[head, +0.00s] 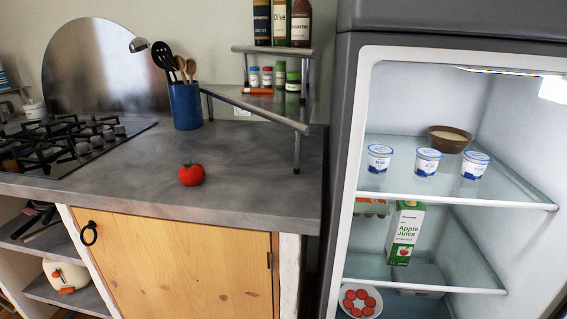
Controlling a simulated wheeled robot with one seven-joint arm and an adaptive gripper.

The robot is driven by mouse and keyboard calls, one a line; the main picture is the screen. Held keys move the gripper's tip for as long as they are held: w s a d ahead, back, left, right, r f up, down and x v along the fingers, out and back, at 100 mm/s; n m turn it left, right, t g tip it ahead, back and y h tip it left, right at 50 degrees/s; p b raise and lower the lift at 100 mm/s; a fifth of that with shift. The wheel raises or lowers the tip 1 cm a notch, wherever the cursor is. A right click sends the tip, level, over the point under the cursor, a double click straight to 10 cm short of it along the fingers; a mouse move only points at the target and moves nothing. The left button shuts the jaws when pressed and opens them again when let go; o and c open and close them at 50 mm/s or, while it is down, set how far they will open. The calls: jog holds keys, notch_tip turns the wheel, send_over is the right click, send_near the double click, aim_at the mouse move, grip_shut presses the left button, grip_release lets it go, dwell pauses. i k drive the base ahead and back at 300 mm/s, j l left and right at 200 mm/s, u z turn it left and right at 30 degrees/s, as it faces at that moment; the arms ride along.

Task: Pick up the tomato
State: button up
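A red tomato (191,175) with a small green stem sits on the grey counter (255,172), close to its front edge and above the wooden cabinet door. Nothing touches it, and the counter around it is bare. My gripper is not in the head view, so its place and state are not shown.
A blue utensil crock (185,106) stands behind the tomato. A corner shelf (262,105) with jars is at the back right. A gas hob (70,145) is at left. An open fridge (345,200) with yogurt cups, a bowl and juice stands at right.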

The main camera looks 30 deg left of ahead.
aim_at(190, 175)
jog(key=u, duration=1.4)
jog(key=l+z, duration=0.1)
jog(key=z, duration=1.2)
jog(key=u, duration=1.35)
